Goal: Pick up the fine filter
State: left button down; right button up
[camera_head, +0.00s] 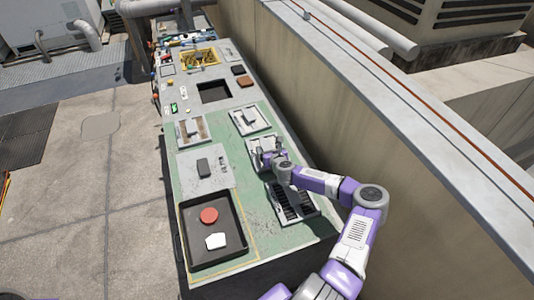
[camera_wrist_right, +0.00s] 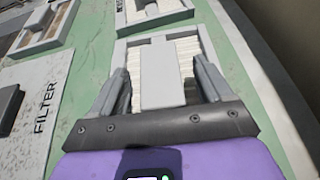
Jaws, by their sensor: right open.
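A white pleated filter (camera_wrist_right: 188,56) with a raised grey block (camera_wrist_right: 159,75) along its middle lies in a grey tray (camera_wrist_right: 118,52) in the right wrist view. No label that I can read marks it as the fine filter. My right gripper (camera_wrist_right: 164,92) is open, with one finger on each side of the grey block; I cannot tell whether they touch it. In the head view my right gripper (camera_head: 267,156) is over this middle tray on the bench's right side and hides part of it. My left gripper is not in view.
A similar tray (camera_head: 250,120) lies beyond, a dark slotted tray (camera_head: 290,203) nearer. To the left are a brownish tray (camera_head: 192,130), a grey FILTER plate (camera_head: 221,179) with a dark block (camera_head: 203,166), and a dark bin (camera_head: 239,222). A wall (camera_head: 300,110) borders the bench's right side.

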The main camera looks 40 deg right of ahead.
jog(key=shift+w+d+f, duration=0.1)
jog(key=shift+w+f, duration=0.05)
jog(key=shift+w, duration=0.15)
jog(key=c, duration=1.2)
